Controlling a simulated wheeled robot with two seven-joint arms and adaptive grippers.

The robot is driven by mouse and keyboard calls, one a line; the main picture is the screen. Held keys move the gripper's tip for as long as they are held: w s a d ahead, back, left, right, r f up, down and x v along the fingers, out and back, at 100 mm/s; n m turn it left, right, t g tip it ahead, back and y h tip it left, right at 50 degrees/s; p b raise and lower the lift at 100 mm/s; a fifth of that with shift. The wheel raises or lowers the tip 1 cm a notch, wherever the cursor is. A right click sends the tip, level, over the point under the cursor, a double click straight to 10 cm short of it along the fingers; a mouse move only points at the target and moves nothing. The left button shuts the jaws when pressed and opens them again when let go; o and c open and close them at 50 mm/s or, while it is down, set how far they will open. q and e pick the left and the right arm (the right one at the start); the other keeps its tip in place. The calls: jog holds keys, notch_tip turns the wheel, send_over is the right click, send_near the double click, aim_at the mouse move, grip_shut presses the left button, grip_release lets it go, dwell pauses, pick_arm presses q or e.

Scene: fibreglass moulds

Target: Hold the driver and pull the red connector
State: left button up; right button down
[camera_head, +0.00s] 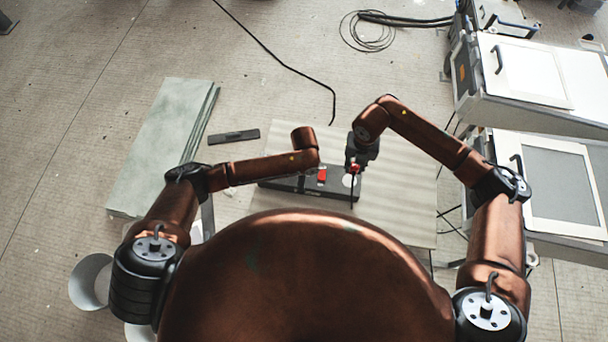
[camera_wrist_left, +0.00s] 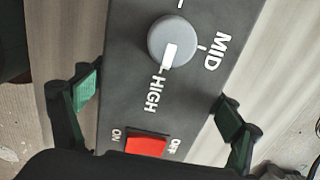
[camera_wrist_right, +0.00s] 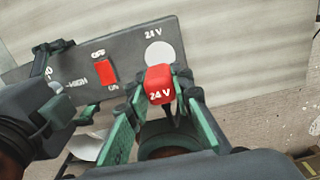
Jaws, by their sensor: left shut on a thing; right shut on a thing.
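The driver, a dark grey box (camera_wrist_right: 133,64), lies on a light board. It carries a grey knob (camera_wrist_left: 172,42), a red switch (camera_wrist_left: 147,146) and a white round spot marked 24 V (camera_wrist_right: 160,54). My left gripper (camera_wrist_left: 158,103) is shut across the driver, one finger on each long side. In the head view its fingers are mostly hidden by my wrist. My right gripper (camera_wrist_right: 162,92) is shut on the red connector (camera_wrist_right: 160,84), which is marked 24 V. The connector shows beside the white spot, which is largely uncovered. I cannot tell its height above the driver.
The light wooden board (camera_head: 398,205) has free room right of the driver. A dark flat bar (camera_head: 233,136) and pale green panels (camera_head: 160,140) lie to the left. A black cable (camera_head: 285,68) runs over the floor behind. White-lidded equipment (camera_head: 525,75) stands at the right.

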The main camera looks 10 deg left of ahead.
jog(key=shift+r, duration=1.5)
pick_arm(q)
jog(key=o, duration=2)
jog(key=shift+r, duration=0.1)
notch_tip(320, 180, up, 12)
jog(key=shift+f, duration=0.1)
